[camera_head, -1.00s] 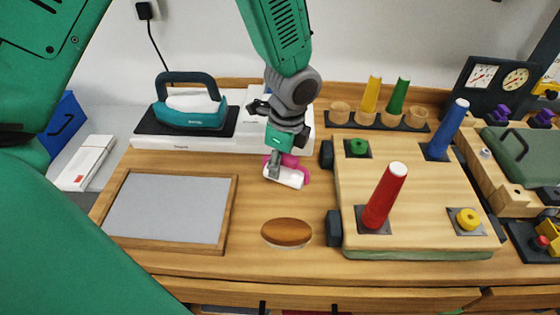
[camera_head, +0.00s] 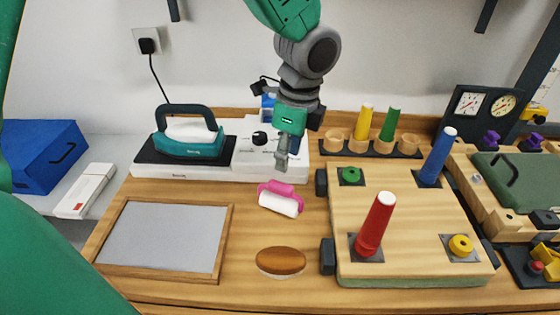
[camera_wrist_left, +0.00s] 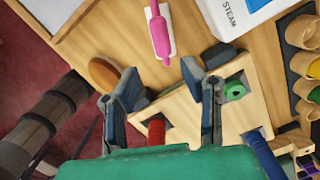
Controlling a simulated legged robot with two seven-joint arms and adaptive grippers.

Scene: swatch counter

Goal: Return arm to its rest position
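My left gripper (camera_head: 283,155) hangs in the air in the head view, in front of the white iron station and above and behind the pink-and-white roller (camera_head: 280,198). In the left wrist view its two fingers (camera_wrist_left: 160,84) stand apart with nothing between them. The roller lies on the wooden counter, clear of the fingers, and also shows in the wrist view (camera_wrist_left: 160,32). My right gripper is not in view.
A teal iron (camera_head: 187,142) stands on its base at the back left. A framed grey panel (camera_head: 228,240), a brown oval brush (camera_head: 281,261) and a peg board (camera_head: 410,274) with coloured pegs lie nearer. Bare counter surrounds the roller.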

